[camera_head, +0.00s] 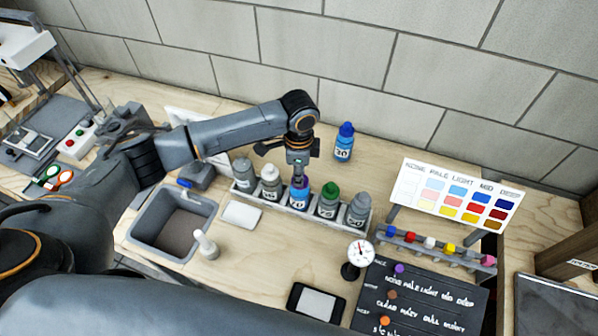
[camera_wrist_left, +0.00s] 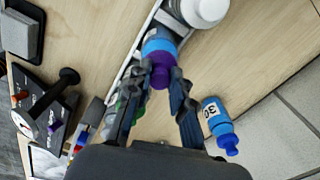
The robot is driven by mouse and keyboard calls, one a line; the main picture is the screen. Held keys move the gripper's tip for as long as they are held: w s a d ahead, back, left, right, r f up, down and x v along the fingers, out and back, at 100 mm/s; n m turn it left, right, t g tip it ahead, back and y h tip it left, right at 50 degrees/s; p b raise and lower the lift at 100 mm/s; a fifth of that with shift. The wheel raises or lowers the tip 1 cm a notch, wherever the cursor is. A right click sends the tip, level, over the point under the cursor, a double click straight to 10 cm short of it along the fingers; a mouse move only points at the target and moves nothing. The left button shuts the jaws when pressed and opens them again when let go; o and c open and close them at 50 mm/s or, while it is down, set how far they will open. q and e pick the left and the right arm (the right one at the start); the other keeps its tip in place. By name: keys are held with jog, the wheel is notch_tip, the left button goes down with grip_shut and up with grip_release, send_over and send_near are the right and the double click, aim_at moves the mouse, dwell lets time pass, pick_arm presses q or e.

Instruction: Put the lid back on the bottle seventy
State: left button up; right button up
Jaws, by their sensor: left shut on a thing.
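My left gripper (camera_head: 299,180) reaches down over the bottle rack (camera_head: 243,197) and is shut on a purple lid (camera_wrist_left: 160,76). The lid sits at the top of a blue bottle (camera_head: 297,199) in the middle of the rack; the blue bottle also shows in the left wrist view (camera_wrist_left: 158,46). The fingers hide much of the lid, so I cannot tell whether it is seated or just touching. I cannot read that bottle's number. My right gripper is not in view.
A white-lidded bottle (camera_head: 271,182) and a green-lidded bottle (camera_head: 328,199) flank the blue one closely. A blue bottle marked 30 (camera_head: 344,143) stands behind the rack. A sink (camera_head: 147,248), a gauge (camera_head: 359,254) and a colour chart (camera_head: 455,196) are around.

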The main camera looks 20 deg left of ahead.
pick_arm(q)
jog(key=shift+p, duration=0.45)
dwell(0.4)
jog(key=o, duration=1.3)
jog(key=shift+r, duration=0.1)
notch_tip(320, 180, up, 5)
jog(key=p, duration=0.5)
jog(key=shift+f, duration=0.2)
jog(key=shift+r, duration=1.1)
grip_shut()
